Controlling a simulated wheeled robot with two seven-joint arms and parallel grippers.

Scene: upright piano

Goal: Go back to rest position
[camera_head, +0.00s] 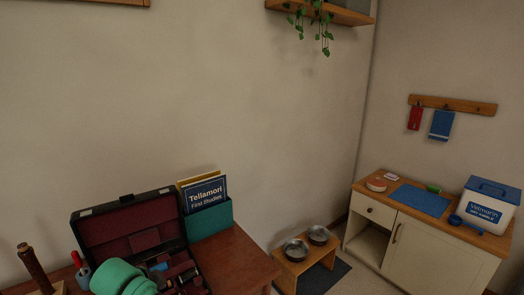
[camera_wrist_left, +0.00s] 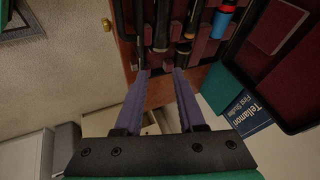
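My left gripper (camera_wrist_left: 161,72) shows in the left wrist view with its two purple fingers apart and nothing between their tips. Its fingertips appear near the edge of an open case (camera_wrist_left: 274,28) with maroon lining. In the head view my teal left arm (camera_head: 118,276) is at the bottom left, in front of the open case (camera_head: 108,232); its fingers cannot be made out there. My right gripper is in neither view.
The case holds several dark tubular pieces on a wooden surface (camera_head: 245,262). A blue book (camera_head: 205,194) stands in a teal holder (camera_head: 209,220) beside it. Two metal bowls sit on a low stand (camera_head: 306,269). A cabinet (camera_head: 430,250) stands right, carrying a white bin (camera_head: 488,207).

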